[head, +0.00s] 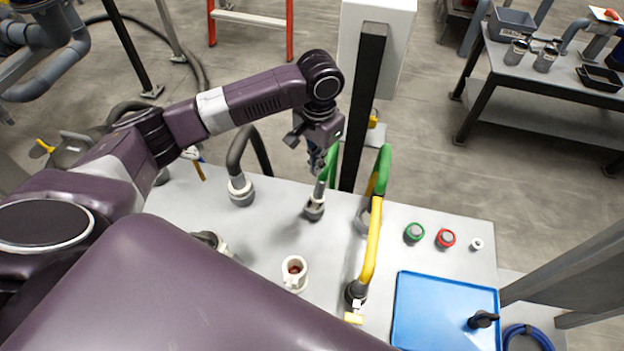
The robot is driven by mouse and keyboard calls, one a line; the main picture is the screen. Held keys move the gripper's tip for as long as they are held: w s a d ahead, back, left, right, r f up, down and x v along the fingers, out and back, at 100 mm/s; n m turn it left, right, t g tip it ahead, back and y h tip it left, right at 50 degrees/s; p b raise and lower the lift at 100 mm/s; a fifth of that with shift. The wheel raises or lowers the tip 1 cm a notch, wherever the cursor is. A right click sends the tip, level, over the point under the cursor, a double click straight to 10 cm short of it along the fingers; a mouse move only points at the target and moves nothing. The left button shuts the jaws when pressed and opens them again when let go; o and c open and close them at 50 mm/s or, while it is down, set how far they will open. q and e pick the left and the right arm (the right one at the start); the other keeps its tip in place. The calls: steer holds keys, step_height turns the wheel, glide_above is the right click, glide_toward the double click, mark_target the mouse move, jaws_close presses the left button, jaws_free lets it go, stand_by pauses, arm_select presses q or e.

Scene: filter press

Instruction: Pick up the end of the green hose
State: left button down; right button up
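The green hose (383,170) arches above the pale bench. Its right leg comes down near a fitting behind the yellow hose. Its left leg shows beside my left gripper and leads down to a grey end in a socket fitting (314,209). The black post hides part of the arch. My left gripper (318,165) points down just above that grey end, at or right beside the green left leg. Its fingers are small and overlap the hose, so I cannot tell if they touch or close on it. My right gripper is not in view.
A black post (364,110) with a white box stands close right of my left gripper. A yellow hose (372,240), a black hose (240,150), an open white port (294,272), green and red buttons and a blue tray (445,310) are on the bench (460,225).

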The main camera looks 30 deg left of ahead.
arm_select(q)
step_height(320, 180, up, 9)
steer(key=b, duration=0.1)
steer(key=shift+r, duration=0.2)
steer(key=c, duration=0.6)
jaws_free()
steer(key=shift+o, duration=0.2)
